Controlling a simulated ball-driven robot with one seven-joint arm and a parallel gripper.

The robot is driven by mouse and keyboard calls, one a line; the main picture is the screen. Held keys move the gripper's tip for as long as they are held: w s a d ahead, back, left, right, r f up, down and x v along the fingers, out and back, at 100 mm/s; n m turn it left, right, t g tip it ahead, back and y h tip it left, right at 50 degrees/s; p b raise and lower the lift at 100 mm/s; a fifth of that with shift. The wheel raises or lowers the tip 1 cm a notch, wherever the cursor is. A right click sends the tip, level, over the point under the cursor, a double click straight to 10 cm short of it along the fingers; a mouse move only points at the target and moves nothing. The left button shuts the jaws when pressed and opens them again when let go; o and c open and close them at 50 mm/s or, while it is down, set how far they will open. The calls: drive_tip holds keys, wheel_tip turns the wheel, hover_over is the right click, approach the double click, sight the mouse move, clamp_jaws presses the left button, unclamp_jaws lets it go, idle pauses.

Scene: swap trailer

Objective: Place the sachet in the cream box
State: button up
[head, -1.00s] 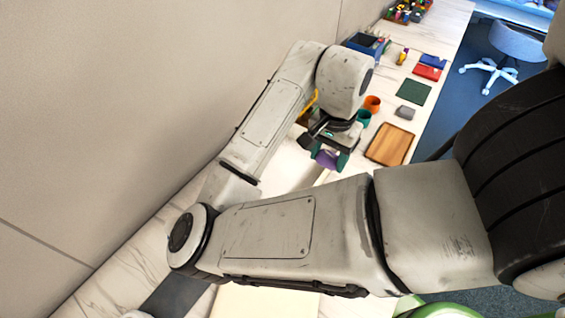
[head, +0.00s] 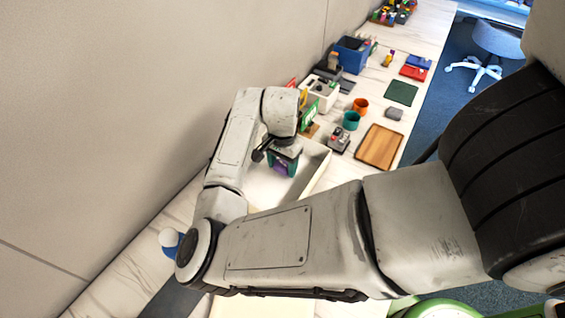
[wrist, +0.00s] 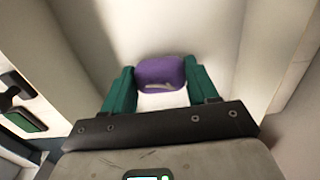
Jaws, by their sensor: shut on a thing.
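The purple sachet (wrist: 161,72) is held between the two green fingers of my gripper (wrist: 161,88) in the wrist view. In the head view my gripper (head: 283,165) hangs over the open cream box (head: 318,176), with a bit of the purple sachet (head: 277,168) showing between the fingers. In the wrist view pale box walls rise around the sachet. I cannot tell how far the sachet is above the box floor. My arm hides the near part of the box.
A wooden board (head: 379,146) lies right of the box. A wall runs along the left.

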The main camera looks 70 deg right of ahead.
sight(283, 165)
drive_tip(key=shift+f, duration=0.25)
drive_tip(key=shift+f, duration=0.15)
drive_tip(key=o, duration=1)
wheel_tip(283, 165, up, 12)
drive_tip(key=shift+r+b, duration=0.2)
drive_tip(key=shift+b, duration=0.35)
